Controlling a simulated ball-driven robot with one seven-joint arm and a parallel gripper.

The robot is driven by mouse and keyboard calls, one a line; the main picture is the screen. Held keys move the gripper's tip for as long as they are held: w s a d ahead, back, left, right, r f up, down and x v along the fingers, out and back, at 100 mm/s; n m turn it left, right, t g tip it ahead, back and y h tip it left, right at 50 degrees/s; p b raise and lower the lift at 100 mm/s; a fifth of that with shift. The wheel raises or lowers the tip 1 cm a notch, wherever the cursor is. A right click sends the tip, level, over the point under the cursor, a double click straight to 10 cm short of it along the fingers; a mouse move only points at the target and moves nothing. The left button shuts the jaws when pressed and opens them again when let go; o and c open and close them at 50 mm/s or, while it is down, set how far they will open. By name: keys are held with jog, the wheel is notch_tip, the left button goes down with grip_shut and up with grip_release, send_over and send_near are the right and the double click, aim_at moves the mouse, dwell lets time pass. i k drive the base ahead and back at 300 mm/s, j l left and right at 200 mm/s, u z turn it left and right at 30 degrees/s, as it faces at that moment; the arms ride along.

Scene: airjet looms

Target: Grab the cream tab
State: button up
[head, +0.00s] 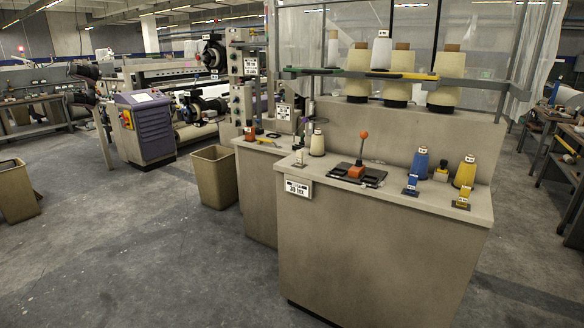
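A small pale tab that looks cream (299,158) stands near the left front edge of the closer beige counter (380,240). It is small in the picture, so its exact shape is hard to tell. A cream cone of yarn (317,144) stands just behind it and to its right. A blue tab (410,185) stands in front of a blue cone (420,163), and a yellow tab (462,197) in front of a yellow cone (465,172). My gripper is not in view.
A black base with an orange block (357,171) and an upright orange-knobbed lever (363,135) stands mid-counter. A bin (213,175) stands left of the counters. The floor at front left is clear.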

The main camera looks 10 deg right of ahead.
aim_at(299, 153)
jog(key=i+l, duration=0.2)
jog(key=i, duration=0.25)
jog(key=i+l, duration=0.25)
jog(key=i, duration=0.25)
